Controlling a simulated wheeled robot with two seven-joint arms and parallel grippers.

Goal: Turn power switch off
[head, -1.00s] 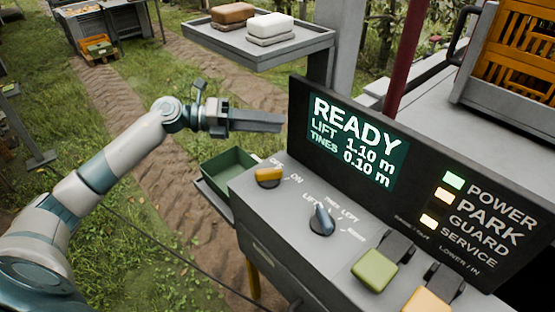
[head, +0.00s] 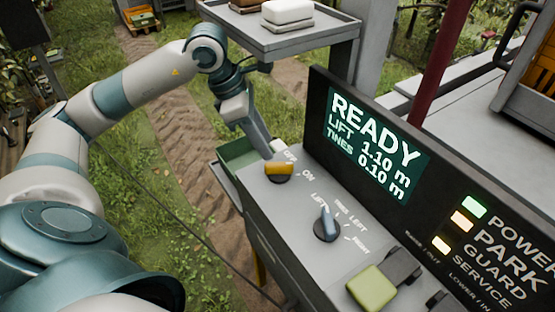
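The power switch (head: 279,169) is a yellow knob on a dark round base at the far left end of the grey console, with OFF and ON printed beside it. Its bar lies roughly level in the picture; which label it points at is hard to tell. My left gripper (head: 271,152) points down just behind the knob, near the OFF label. Its fingers overlap in this view, so their gap is unclear, and I cannot tell if they touch the knob. The POWER lamp (head: 474,207) glows green. My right gripper is out of view.
The READY display (head: 375,145) rises behind. A grey shelf (head: 290,42) hangs above, close to my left arm. A green bin (head: 238,152) is beside the console's left end.

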